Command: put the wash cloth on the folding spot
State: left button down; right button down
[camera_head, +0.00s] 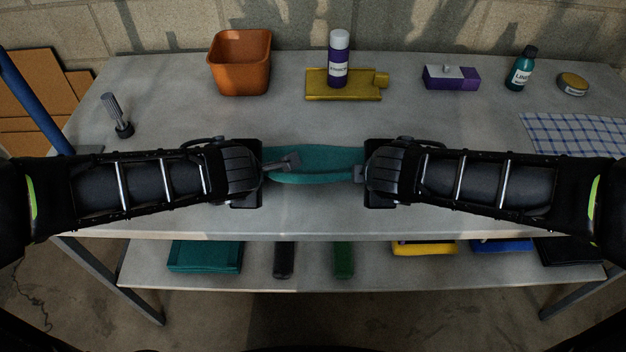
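A teal cloth (318,158), which I take to be the wash cloth, is between my two grippers at the middle of the table. Its near edge forms a curved band running from one gripper to the other, with another layer behind it. My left gripper (283,163) comes in from the left and appears shut on the cloth's left end. My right gripper (358,173) comes in from the right and appears shut on its right end, though its fingers are mostly hidden. No marked folding spot can be made out.
Along the back of the grey table (190,110) stand an orange bin (240,65), a purple bottle (338,62) by a yellow piece (335,90), a purple box (450,80), a teal bottle (521,70) and a round tin (573,84).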

pick_arm(q)
jog(key=shift+s+f, duration=0.15)
jog(key=shift+s, duration=0.1)
pick_arm(e)
jog(key=shift+s+f, duration=0.15)
jog(key=shift+s, duration=0.1)
pick_arm(q)
jog(key=c, duration=1.3)
grip_release()
pick_arm(e)
jog(key=c, duration=1.3)
grip_release()
pick_arm(q)
jog(key=shift+r, duration=0.35)
pick_arm(e)
jog(key=shift+r, duration=0.35)
pick_arm(q)
jog(key=v, duration=1)
jog(key=shift+w+r, duration=0.15)
jog(key=shift+r, duration=0.05)
pick_arm(e)
jog(key=v, duration=1)
jog(key=shift+w+r, duration=0.15)
jog(key=shift+r, duration=0.1)
